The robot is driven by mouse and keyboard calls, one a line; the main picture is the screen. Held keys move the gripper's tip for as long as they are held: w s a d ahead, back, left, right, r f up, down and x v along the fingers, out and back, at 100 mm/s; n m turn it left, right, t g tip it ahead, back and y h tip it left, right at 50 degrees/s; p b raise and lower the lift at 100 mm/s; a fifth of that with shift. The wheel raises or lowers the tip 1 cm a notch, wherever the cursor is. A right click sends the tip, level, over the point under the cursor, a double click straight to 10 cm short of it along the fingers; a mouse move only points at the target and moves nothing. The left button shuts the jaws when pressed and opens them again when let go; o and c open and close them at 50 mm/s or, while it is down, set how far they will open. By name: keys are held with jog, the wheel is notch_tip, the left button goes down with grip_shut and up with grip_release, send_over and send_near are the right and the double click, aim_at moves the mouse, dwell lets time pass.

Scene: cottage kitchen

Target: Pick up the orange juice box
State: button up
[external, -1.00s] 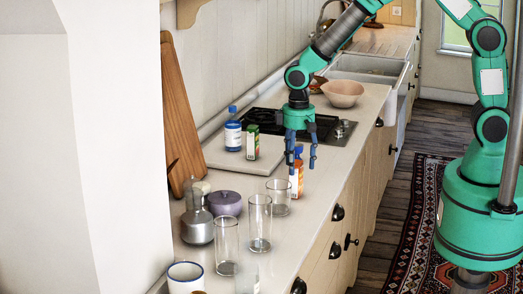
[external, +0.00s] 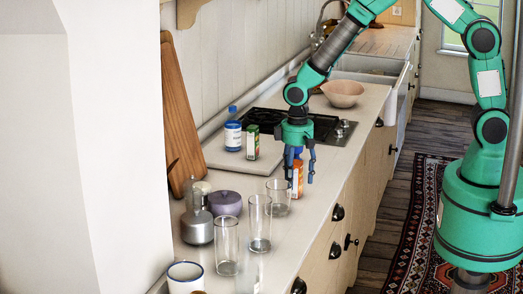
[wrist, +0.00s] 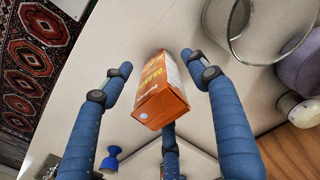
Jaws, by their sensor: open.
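The orange juice box (wrist: 162,92) is an orange and white carton. In the wrist view it lies between the spread blue fingers of my gripper (wrist: 160,75), with clear gaps on both sides. In the external view the orange juice box (external: 297,180) stands upright near the counter's front edge, its upper part hidden by a finger. My gripper (external: 299,176) is open, pointing down around the box, and holds nothing.
Drinking glasses (external: 259,222) stand close by on the counter, one just in front of the box (external: 278,197). A green carton (external: 252,141) and a blue-white container (external: 232,136) stand behind, left. The stove (external: 300,123) lies farther back. A purple pot (external: 225,202) is at left.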

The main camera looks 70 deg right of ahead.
aim_at(299, 162)
jog(key=c, duration=1.4)
jog(key=shift+c, duration=0.2)
jog(key=shift+r, duration=0.1)
jog(key=shift+r, duration=0.5)
jog(key=shift+s+r, duration=0.2)
jog(key=shift+r, duration=0.45)
jog(key=shift+s+r, duration=0.15)
jog(key=shift+r, duration=0.45)
jog(key=s+d+r, duration=0.1)
jog(key=s, duration=1.4)
jog(key=shift+d+r+p, duration=0.15)
jog(key=shift+d+p, duration=0.15)
jog(key=shift+p, duration=0.05)
jog(key=shift+s, duration=0.1)
